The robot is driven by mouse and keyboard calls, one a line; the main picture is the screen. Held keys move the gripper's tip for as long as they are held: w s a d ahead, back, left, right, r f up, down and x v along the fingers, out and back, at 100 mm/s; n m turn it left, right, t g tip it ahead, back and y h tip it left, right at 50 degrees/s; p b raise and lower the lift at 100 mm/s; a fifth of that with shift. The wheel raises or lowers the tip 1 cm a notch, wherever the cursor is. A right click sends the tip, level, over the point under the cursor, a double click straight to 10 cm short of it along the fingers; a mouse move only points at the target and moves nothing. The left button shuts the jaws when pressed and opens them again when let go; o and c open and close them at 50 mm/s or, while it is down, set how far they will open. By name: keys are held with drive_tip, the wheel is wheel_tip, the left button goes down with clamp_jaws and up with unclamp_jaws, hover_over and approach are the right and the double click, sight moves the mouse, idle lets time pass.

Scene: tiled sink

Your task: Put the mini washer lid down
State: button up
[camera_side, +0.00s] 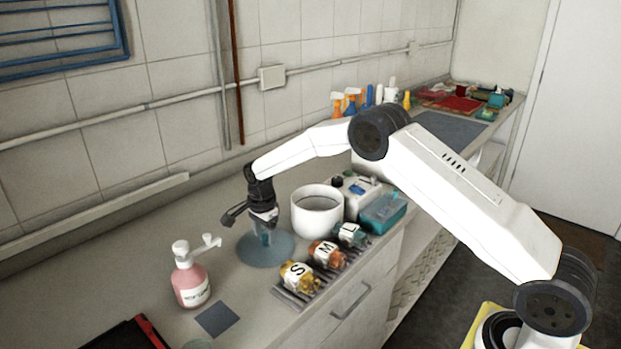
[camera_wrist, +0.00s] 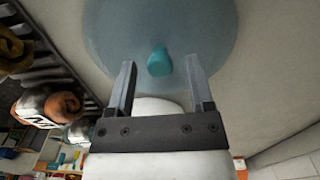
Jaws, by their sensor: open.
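The mini washer lid (camera_side: 281,251) is a round, translucent blue-grey disc lying flat on the counter, left of the white round washer tub (camera_side: 318,222). The tub's top is open. In the wrist view the lid (camera_wrist: 110,25) fills the upper middle, with its teal knob (camera_wrist: 159,62) standing up from it. My gripper (camera_side: 264,236) points down over the lid. In the wrist view my gripper (camera_wrist: 160,72) is open, with one finger on each side of the knob. Gaps show between the knob and both fingers, so it holds nothing.
A rack with several labelled jars (camera_side: 299,277) stands in front of the tub near the counter edge. A pink pump bottle (camera_side: 190,284) stands to the left. A teal container (camera_side: 384,212) is right of the tub. Bare counter lies behind and left of the lid.

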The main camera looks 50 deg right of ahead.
sight(266, 237)
wheel_tip(266, 237, up, 12)
idle(0.6)
drive_tip(key=shift+s, duration=0.1)
idle(0.4)
drive_tip(key=s+f+n+t, duration=0.1)
drive_tip(key=s+n, duration=0.8)
drive_tip(key=s, duration=0.6)
drive_tip(key=s+a+f+n+t, duration=0.1)
drive_tip(key=s+f+n, duration=0.1)
drive_tip(key=s+n, duration=0.7)
drive_tip(key=s, duration=0.6)
drive_tip(key=shift+f+t, duration=0.3)
